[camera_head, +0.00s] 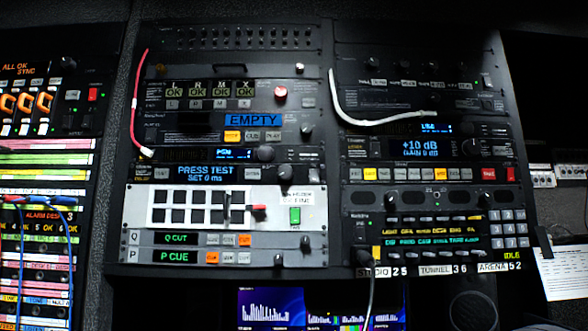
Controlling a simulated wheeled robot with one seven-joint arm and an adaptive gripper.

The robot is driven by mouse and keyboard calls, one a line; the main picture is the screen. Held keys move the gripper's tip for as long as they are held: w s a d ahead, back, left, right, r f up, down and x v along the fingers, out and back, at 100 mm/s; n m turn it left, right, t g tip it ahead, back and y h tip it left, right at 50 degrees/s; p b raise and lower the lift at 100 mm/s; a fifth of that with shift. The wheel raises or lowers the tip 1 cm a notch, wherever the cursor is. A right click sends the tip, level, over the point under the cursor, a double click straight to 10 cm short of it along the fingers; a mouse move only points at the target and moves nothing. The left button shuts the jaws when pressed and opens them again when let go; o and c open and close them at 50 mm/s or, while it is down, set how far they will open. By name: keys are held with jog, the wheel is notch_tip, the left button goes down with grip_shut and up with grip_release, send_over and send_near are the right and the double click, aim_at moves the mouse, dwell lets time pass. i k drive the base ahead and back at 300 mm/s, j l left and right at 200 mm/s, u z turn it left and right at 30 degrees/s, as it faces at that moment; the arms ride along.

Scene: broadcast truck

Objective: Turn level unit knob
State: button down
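The unit that looks like the level unit sits in the right rack column. Its blue display (413,147) reads +10 dB, with a second line too small to read surely. A dark round knob (471,146) is at the right of this display, and nothing touches it. Its pointer mark is too dark to read. My gripper does not show in the view.
A white cable (375,122) loops just above the level unit.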

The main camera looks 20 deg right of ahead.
aim_at(472, 147)
jog(key=z, duration=0.75)
